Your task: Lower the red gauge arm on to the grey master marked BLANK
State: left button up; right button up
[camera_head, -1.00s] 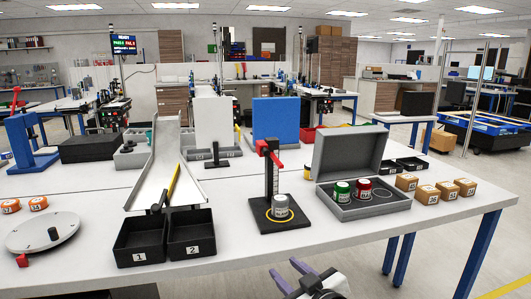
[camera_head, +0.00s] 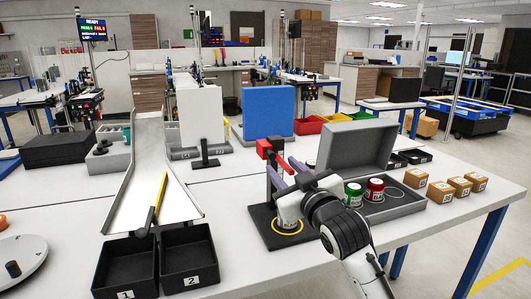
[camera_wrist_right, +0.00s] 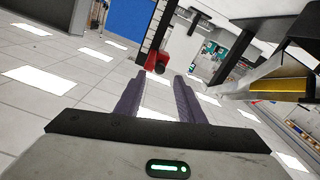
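The gauge stand has a black post and black base (camera_head: 258,222) on the near table. Its red arm (camera_head: 270,149) sits high on the post, and also shows ahead of the fingers in the right wrist view (camera_wrist_right: 157,58). The grey master (camera_head: 287,217) stands below within the yellow ring on the base, partly covered by my right gripper; its marking is not readable. My right gripper (camera_head: 284,167) is open, its two purple fingers apart with nothing between them, just below and in front of the red arm. The fingers also show apart in the wrist view (camera_wrist_right: 157,82). My left gripper is out of view.
Right of the stand, an open grey case (camera_head: 392,206) holds a green-topped (camera_head: 353,194) and a red-topped can (camera_head: 375,189). Several cardboard boxes (camera_head: 440,192) stand further right. Left are two black bins (camera_head: 190,262) and a sloped chute (camera_head: 150,175).

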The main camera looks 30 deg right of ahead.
aim_at(273, 157)
jog(key=p+x, duration=0.1)
jog(key=x, duration=0.8)
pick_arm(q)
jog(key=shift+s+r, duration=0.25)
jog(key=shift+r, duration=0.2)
